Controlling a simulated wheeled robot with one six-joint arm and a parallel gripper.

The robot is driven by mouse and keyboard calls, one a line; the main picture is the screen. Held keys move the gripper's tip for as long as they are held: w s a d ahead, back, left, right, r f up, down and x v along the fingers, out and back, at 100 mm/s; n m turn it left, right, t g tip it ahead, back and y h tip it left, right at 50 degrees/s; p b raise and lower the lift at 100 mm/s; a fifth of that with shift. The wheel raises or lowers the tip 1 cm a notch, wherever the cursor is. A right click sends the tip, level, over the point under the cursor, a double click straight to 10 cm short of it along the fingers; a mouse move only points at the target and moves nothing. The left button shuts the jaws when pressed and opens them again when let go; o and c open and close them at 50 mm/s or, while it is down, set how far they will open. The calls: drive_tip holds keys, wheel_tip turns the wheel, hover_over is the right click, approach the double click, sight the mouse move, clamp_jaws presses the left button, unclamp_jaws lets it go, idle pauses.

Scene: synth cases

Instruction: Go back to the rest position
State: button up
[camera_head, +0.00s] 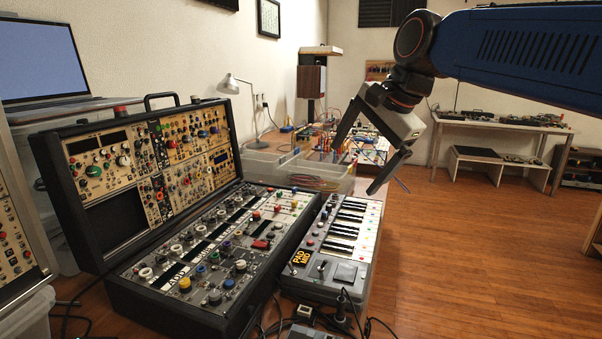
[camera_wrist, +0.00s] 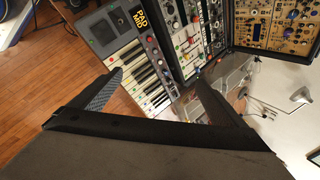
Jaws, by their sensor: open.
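My gripper (camera_head: 353,170) hangs from the blue arm at upper right in the head view, above the far end of a small keyboard synth (camera_head: 345,273). Its two dark fingers are spread apart with nothing between them. In the wrist view my gripper (camera_wrist: 160,80) is also open, and the keyboard synth (camera_wrist: 112,28) shows beyond and between the fingers. The fingers appear apart from the keys; the exact height is hard to tell. No marker of a rest position shows.
An open black modular synth case (camera_head: 180,313) stands left of the keyboard, its lid upright. Clear plastic bins (camera_head: 330,183) with cables lie behind. A desk lamp (camera_head: 232,84) and laptop (camera_head: 40,60) stand further back and left. Wooden floor (camera_head: 480,250) at right is clear.

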drive_tip(key=s+d+f+n+h, duration=0.1)
drive_tip(key=s+d+f+n, duration=0.2)
drive_tip(key=s+d+f, duration=0.2)
drive_tip(key=s+d+f+n+h, duration=0.1)
drive_tip(key=s+d+f+n, duration=0.3)
drive_tip(key=s+f, duration=0.6)
drive_tip(key=s+d+f+n+h, duration=0.1)
drive_tip(key=s+d+f+n, duration=0.3)
drive_tip(key=f, duration=0.9)
drive_tip(key=s+d, duration=0.3)
drive_tip(key=d, duration=0.1)
drive_tip(key=shift+s+f+h, duration=0.2)
drive_tip(key=shift+f+h, duration=0.15)
drive_tip(key=shift+h, duration=0.05)
drive_tip(key=shift+d, duration=0.1)
drive_tip(key=shift+c, duration=0.4)
